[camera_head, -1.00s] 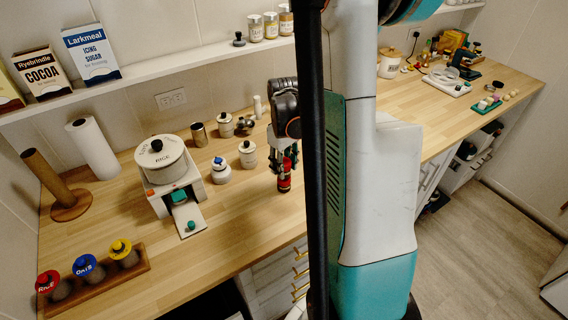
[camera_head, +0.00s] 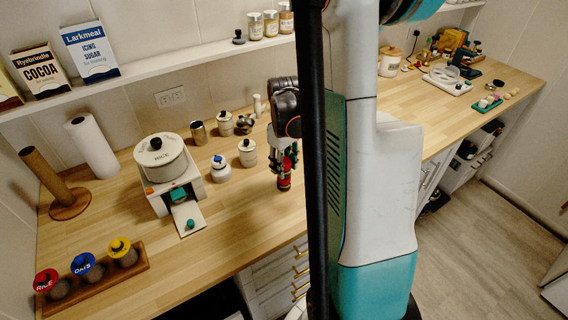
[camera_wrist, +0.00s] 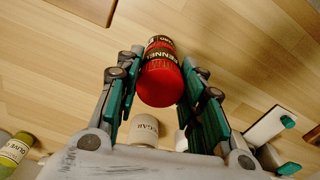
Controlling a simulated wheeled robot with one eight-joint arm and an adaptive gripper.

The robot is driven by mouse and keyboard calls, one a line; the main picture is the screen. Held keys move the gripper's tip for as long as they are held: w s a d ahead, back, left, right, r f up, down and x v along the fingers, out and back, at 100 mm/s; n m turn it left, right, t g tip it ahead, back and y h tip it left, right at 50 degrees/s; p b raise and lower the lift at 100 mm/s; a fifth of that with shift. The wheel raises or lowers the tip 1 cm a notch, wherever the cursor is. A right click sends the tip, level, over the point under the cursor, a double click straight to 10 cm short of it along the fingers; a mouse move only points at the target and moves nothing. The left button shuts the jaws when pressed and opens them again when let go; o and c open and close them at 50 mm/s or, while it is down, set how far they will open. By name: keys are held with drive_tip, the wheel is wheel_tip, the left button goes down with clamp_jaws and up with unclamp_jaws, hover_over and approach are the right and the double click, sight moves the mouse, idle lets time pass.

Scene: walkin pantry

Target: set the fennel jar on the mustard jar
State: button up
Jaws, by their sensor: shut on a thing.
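The fennel jar (camera_wrist: 160,82) is small and red with a dark label reading FENNEL, partly visible in the wrist view. My gripper (camera_wrist: 158,88) has its green-padded fingers on both sides of the jar and is shut on it.
A white scale with a pot (camera_head: 162,160) stands farther left. A rack of lidded jars (camera_head: 128,270) is front left.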

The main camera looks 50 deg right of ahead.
drive_tip(key=shift+f, duration=0.35)
drive_tip(key=o, duration=1)
drive_tip(key=shift+r, duration=0.15)
wheel_tip(320, 180, up, 12)
drive_tip(key=shift+f, duration=0.1)
